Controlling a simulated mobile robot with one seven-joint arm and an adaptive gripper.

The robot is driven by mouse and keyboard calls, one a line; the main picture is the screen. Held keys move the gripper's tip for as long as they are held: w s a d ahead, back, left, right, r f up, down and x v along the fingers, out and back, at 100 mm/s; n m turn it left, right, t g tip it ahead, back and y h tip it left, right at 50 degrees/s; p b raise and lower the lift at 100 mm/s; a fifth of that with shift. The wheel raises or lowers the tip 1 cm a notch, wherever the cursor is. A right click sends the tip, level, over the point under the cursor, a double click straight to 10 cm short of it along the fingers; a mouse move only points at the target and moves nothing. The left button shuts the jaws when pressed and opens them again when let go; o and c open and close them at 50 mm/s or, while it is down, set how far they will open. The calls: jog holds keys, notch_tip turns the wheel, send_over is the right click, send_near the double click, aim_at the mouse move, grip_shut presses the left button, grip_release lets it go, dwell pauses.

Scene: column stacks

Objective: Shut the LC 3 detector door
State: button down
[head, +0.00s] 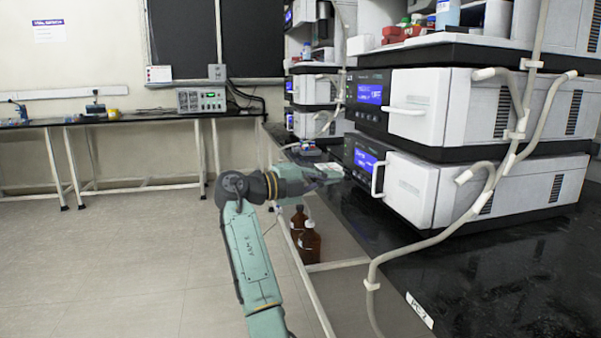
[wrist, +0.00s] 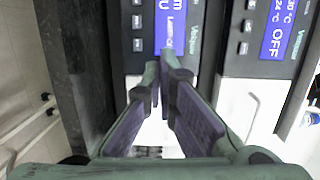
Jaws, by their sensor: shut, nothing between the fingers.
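In the head view, the lower unit of the near stack has a white front door (head: 408,190) with an upright handle, beside a lit blue screen. I cannot tell whether this door is fully flush. In the wrist view its screen (wrist: 170,30) shows a lamp line, so it looks like the detector. A white surface (wrist: 155,132) shows between the finger bases. My gripper (head: 337,171) is shut and empty, with its tips near the lower unit's front, at the left of the handle. In the wrist view the fingertips (wrist: 160,62) overlap the control panel; contact cannot be told.
The upper unit (head: 420,105) has a white handled door; its screen (wrist: 277,35) reads OFF. Pale tubing (head: 490,185) hangs at the right. A bench label (head: 420,310) is hard to read. Brown bottles (head: 309,242) stand below the bench edge. Open floor lies left.

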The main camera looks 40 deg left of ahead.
jog(key=a+p, duration=0.2)
jog(key=a, duration=0.5)
jog(key=shift+s, duration=0.1)
